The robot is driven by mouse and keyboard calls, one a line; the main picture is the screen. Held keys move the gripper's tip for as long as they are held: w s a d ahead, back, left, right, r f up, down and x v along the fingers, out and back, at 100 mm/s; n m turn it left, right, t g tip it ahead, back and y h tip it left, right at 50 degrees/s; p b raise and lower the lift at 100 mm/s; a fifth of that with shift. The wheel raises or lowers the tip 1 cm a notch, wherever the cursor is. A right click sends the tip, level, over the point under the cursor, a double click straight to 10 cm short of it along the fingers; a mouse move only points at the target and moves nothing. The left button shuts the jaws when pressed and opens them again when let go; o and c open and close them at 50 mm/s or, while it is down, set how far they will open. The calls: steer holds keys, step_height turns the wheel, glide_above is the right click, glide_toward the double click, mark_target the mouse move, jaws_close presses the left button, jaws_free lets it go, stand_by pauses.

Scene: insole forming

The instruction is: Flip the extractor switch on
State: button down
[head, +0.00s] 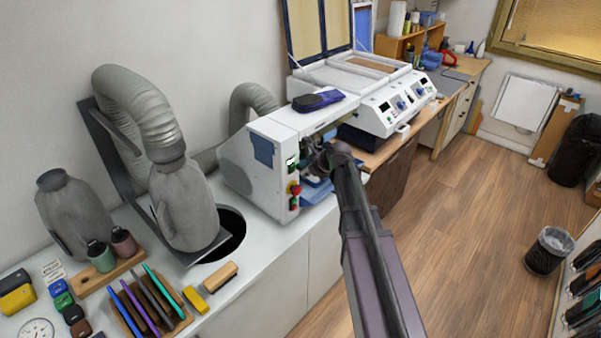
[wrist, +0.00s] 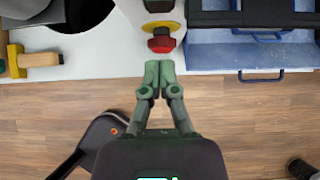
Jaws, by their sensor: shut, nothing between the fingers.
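The white machine (head: 262,150) on the bench has a narrow control panel on its front end. A dark switch with a green-lit part (head: 292,164) sits at the panel's top; I cannot tell its position or whether it is the extractor switch. A red knob on a yellow base (head: 295,189) is below it, and also shows in the wrist view (wrist: 161,43). A dark fitting (wrist: 158,5) is cut off at the wrist view's top edge. My gripper (wrist: 159,66) is shut and empty, its green fingertips together just below the red knob in that view. Contact cannot be judged.
Blue trays with handles (wrist: 240,55) lie right of the fingers. A grey hose (head: 138,105) and canister (head: 185,205) stand left of the machine, by a round dark opening (head: 232,228).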

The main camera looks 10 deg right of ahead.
steer(key=s+f+p+v, duration=0.1)
steer(key=p+v, duration=0.4)
steer(key=v, duration=0.4)
steer(key=shift+d, duration=0.5)
steer(key=shift+s, duration=0.15)
steer(key=s+a+f+n+g+h+b, duration=0.2)
steer(key=s+f+n+b, duration=0.4)
steer(key=n, duration=0.8)
steer(key=s+a+f+n+g+h+b, duration=0.2)
steer(key=s+f+n+b, duration=0.5)
steer(key=s+f+n, duration=0.5)
steer(key=s+n+g+h, duration=0.1)
steer(key=s+n+g, duration=0.1)
steer(key=s, duration=0.1)
steer(key=shift+a, duration=0.4)
